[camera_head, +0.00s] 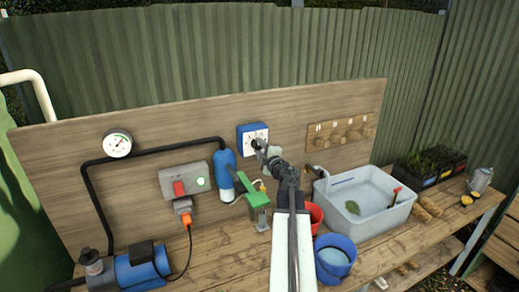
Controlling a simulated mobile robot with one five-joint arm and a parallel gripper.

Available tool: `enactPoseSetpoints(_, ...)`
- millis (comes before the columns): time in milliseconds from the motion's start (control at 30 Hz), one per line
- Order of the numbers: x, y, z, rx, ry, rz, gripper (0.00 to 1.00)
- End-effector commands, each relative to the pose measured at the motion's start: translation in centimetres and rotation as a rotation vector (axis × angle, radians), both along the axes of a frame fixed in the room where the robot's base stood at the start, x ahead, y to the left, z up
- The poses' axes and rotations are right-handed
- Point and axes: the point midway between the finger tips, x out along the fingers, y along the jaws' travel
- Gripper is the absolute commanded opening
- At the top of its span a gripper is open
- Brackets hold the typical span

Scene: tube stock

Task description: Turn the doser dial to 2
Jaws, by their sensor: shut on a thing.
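The doser (242,131) is a blue box with a white face, fixed to the wooden backboard near the middle of the head view. My gripper (259,147) reaches up to the lower part of its face and is shut on the dial there. The dial itself is mostly hidden by the gripper. Small dark marks show on the white face, too small to read, so I cannot tell which number the dial points to. My arm comes up from the bottom middle of the view.
Left of the doser are a blue cylinder (224,172), a switch box (185,181) and a round gauge (118,143). A green lever stand (256,197) is near my arm. A blue bucket (335,262), a red bucket (314,214) and a water tub (375,222) stand right.

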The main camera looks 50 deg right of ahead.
Motion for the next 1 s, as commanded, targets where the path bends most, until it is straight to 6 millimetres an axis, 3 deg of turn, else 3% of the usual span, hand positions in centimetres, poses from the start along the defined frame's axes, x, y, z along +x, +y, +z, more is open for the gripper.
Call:
enactPoseSetpoints(400,0.08,-0.09,0.16,0.197,-0.083,-0.001,0.0)
enactPoseSetpoints(1000,0.03,-0.14,0.16,0.233,-0.097,-0.001,0.0)
